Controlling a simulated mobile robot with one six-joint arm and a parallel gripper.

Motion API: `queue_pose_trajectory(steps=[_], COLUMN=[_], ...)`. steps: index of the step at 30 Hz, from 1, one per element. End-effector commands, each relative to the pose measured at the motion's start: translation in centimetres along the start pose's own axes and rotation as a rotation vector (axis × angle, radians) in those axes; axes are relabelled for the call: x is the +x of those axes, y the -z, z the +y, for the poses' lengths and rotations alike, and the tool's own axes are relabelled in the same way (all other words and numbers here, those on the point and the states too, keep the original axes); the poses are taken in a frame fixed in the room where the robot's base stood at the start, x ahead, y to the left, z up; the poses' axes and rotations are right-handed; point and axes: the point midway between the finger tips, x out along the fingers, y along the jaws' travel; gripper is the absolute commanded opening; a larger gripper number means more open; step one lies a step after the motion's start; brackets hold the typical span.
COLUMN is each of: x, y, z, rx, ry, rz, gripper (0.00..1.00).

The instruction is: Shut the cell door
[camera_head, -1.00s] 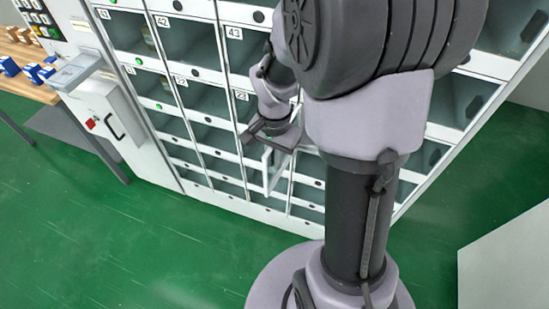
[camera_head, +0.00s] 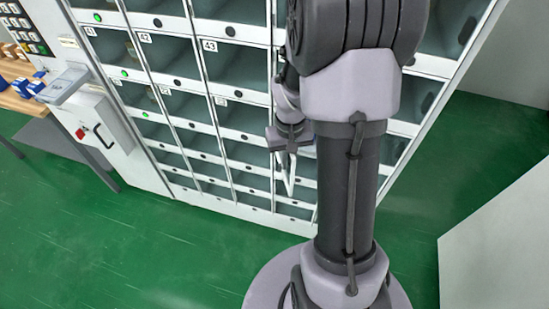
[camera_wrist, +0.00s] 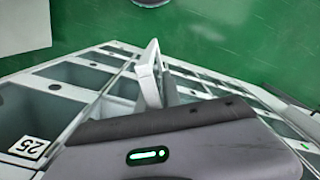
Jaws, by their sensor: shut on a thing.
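My gripper (camera_head: 288,148) is shut on the door's upper part. The cabinet (camera_head: 207,87) has rows of open-looking cells with white frames. A label 25 (camera_wrist: 28,148) shows at lower left in the wrist view.
My arm hides the cabinet's right-middle cells in the head view. A payment panel with a tray (camera_head: 63,84) and a wooden table (camera_head: 18,98) are at left. A pale block (camera_head: 500,245) stands at right. Green floor in front is clear.

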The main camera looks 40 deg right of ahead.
Motion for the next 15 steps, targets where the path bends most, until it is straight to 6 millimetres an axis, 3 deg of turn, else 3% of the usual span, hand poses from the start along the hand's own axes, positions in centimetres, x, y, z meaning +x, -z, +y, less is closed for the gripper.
queue_pose_trajectory(steps=[6, 15], x=[-0.3, -0.2], y=[0.4, 1.4], z=[2.9, 5.7], rx=[-0.187, -0.394], ry=[0.000, 0.000], rz=[0.000, 0.001], gripper=[0.00, 0.00])
